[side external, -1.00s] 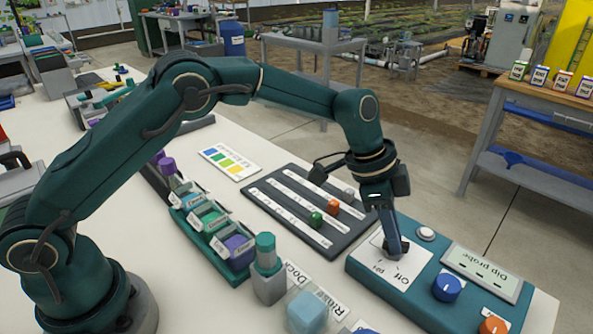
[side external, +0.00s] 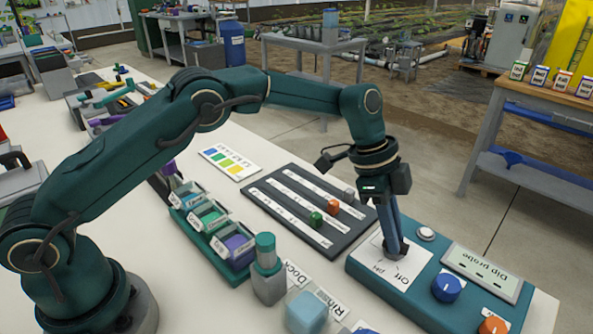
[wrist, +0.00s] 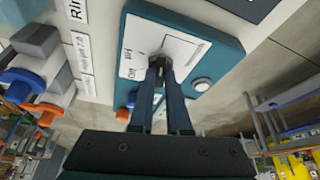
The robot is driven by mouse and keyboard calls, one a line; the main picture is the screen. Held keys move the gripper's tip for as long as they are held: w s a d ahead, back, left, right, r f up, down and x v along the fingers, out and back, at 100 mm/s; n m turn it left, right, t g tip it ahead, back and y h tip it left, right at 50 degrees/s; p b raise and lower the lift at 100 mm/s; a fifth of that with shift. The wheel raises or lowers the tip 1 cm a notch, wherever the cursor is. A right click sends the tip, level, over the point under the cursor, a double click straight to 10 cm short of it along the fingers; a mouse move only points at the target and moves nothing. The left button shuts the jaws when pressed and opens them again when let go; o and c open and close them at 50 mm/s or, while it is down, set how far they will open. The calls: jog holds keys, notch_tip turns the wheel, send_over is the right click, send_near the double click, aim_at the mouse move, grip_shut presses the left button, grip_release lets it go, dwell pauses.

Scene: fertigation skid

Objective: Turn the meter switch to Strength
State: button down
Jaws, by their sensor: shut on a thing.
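The meter (side external: 366,278) is a teal box on the white bench at the right in the side view; it also shows in the wrist view (wrist: 222,42). Its white dial plate (side external: 380,268) carries the words "Off" and "pH"; a third small label is too blurred to read. My gripper (side external: 396,250) points down at this plate. In the wrist view my gripper (wrist: 160,68) is shut on the small dark meter switch (wrist: 162,60). The fingers hide most of the switch, and I cannot tell which mark it points to.
On the meter are a pale round button (side external: 426,233), a "Dip probe" panel (side external: 482,272), a blue knob (side external: 446,287) and an orange knob (side external: 493,325). A dark slider board (side external: 290,225) lies close to the left. A teal-capped bottle (side external: 267,280) stands nearer the camera.

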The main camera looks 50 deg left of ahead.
jog(key=c, duration=0.9)
grip_release()
jog(key=shift+r, duration=0.1)
jog(key=shift+v, duration=2.5)
